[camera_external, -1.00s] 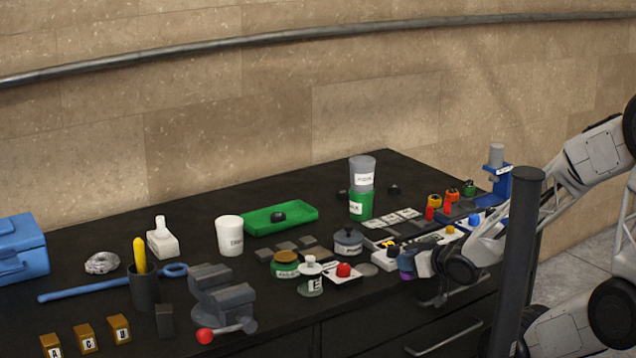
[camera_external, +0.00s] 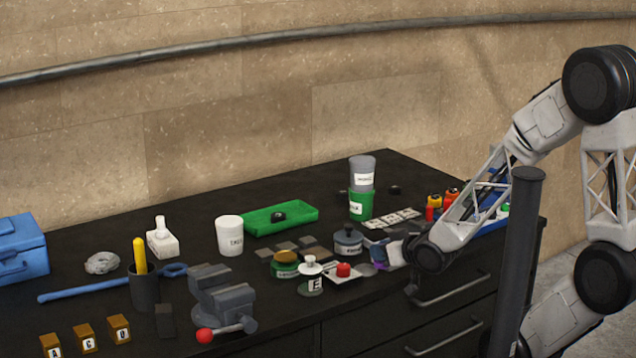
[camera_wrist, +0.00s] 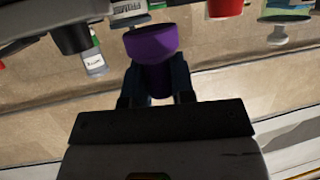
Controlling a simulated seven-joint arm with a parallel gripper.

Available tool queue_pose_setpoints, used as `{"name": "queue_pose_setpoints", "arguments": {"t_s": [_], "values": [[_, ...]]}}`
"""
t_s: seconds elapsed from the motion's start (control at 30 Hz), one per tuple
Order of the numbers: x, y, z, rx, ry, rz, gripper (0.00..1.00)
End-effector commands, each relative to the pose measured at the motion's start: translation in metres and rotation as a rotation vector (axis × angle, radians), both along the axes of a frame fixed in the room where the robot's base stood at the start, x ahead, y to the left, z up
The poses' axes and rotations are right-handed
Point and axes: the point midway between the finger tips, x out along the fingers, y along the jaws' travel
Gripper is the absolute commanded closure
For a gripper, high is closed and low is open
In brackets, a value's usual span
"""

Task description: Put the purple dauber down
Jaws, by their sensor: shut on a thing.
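The purple dauber (camera_wrist: 153,44) is held between the fingers of my gripper (camera_wrist: 157,88) in the wrist view, with its rounded purple head sticking out beyond them. In the external view my gripper (camera_external: 385,254) is at the front edge of the bench, just right of a small white plate with a red-topped piece. Only a little purple (camera_external: 379,266) of the dauber shows there. I cannot tell whether the dauber touches the bench.
A grey labelled jar (camera_external: 348,240), a green jar (camera_external: 285,266) and a white-capped bottle marked E (camera_external: 311,278) stand close to the left. The red-topped piece (camera_external: 343,270) is very near. A grey vise (camera_external: 222,296) is further left. A green tray (camera_external: 281,219) lies behind.

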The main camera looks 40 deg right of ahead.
Motion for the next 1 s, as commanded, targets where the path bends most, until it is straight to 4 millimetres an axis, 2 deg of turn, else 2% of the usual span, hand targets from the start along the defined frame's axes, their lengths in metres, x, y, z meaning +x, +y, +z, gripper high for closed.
{"name": "queue_pose_setpoints", "arguments": {"t_s": [0.1,0.3,0.77,1.0], "values": [[0.016,0.001,-0.002,0.0,0.0,0.001,1.0],[0.034,0.002,-0.003,-0.001,0.0,0.001,1.0],[0.038,0.003,-0.003,-0.001,-0.001,0.0,1.0],[0.052,0.004,-0.005,-0.001,0.0,0.001,1.0]]}}
